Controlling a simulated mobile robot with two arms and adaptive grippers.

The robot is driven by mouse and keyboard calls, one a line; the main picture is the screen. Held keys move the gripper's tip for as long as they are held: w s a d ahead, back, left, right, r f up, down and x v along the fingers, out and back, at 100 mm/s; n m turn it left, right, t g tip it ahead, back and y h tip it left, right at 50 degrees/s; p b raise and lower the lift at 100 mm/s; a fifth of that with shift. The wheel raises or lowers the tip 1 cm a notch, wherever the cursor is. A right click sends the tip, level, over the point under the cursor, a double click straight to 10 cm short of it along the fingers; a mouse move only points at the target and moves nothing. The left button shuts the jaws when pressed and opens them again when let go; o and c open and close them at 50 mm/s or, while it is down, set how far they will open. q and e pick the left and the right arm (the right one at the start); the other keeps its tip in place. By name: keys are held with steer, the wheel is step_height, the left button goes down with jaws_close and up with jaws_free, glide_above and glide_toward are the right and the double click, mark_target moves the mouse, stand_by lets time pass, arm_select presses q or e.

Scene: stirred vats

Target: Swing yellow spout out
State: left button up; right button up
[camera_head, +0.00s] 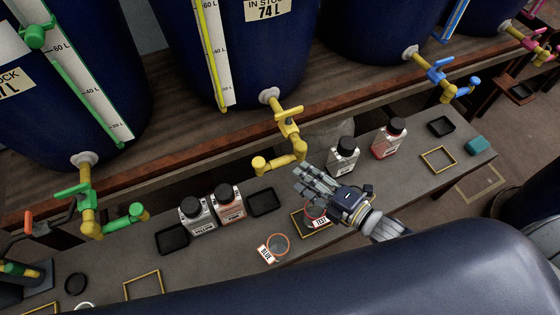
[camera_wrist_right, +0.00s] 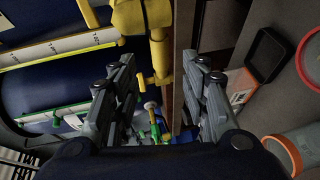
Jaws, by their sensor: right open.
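The yellow spout (camera_head: 273,163) hangs from the yellow tap (camera_head: 287,122) on the middle blue vat and points left over the grey bench. Its handle (camera_head: 288,111) sits on top of the tap. My right gripper (camera_head: 304,182) is open and empty, just right of and nearer than the spout, with its fingers pointing left toward it. I see no contact. In the right wrist view, a yellow pipe part (camera_wrist_right: 161,55) shows beyond and between the two open fingers. My left gripper is not in view.
Dark-capped bottles stand on the bench (camera_head: 217,262), including a white one (camera_head: 342,156) and a red one (camera_head: 388,139) right of the spout. Black trays (camera_head: 263,202), yellow frames (camera_head: 143,286) and orange rings (camera_head: 277,245) lie there. Green (camera_head: 88,205) and blue (camera_head: 438,76) taps flank the yellow one.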

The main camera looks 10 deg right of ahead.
mark_target(283, 165)
steer(key=x, duration=0.9)
steer(key=shift+w+a, duration=0.1)
steer(key=shift+w, duration=0.15)
